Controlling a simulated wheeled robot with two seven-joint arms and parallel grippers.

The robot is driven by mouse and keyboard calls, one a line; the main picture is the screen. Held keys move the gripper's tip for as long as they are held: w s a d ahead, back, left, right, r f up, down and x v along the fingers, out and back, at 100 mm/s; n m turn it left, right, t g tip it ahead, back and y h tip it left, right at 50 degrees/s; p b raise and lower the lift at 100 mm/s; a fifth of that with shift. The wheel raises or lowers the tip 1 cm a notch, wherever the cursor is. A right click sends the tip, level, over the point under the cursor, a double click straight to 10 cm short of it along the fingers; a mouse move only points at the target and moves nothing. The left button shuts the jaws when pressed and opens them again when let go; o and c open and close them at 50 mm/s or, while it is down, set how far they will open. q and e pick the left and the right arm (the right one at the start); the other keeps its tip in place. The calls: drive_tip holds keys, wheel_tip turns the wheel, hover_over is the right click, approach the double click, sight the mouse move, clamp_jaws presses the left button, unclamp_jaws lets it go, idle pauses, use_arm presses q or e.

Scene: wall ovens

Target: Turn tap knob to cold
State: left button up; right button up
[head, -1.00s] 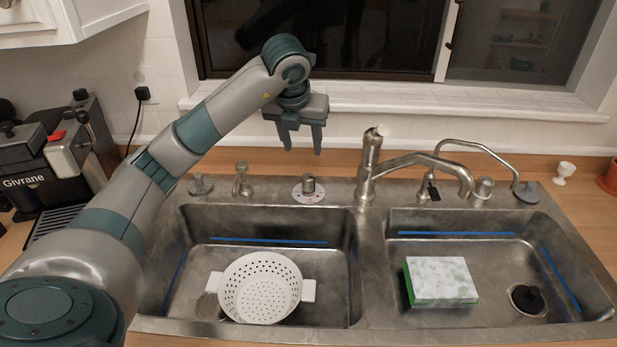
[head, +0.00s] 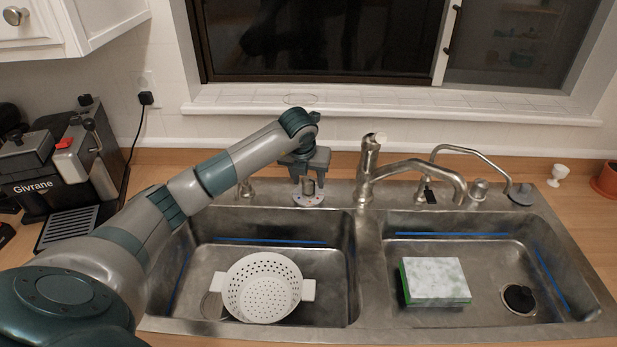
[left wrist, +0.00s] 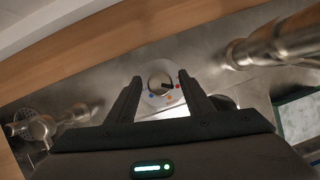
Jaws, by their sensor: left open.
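The tap knob (head: 309,188) is a short metal cylinder on a round white plate with coloured dots, on the sink's back ledge left of the faucet. In the left wrist view the knob (left wrist: 160,84) shows between the fingers, with a dark pointer toward the red dot at right and blue and orange dots nearby. My left gripper (head: 309,178) is open, pointing down over the knob, with a finger on each side; in the wrist view the fingers (left wrist: 164,100) look apart from it. My right gripper is not in view.
The faucet (head: 368,170) stands close right of the knob. A smaller metal fixture (head: 245,188) is to its left. The left basin holds a white colander (head: 262,287); the right basin holds a sponge (head: 435,280). A coffee machine (head: 50,165) stands at left.

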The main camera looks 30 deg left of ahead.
use_arm(q)
drive_tip(key=shift+w+a+f, duration=0.1)
drive_tip(key=shift+w+f, duration=0.1)
drive_tip(key=shift+f, duration=0.3)
drive_tip(key=c, duration=1)
drive_tip(key=shift+c, duration=0.2)
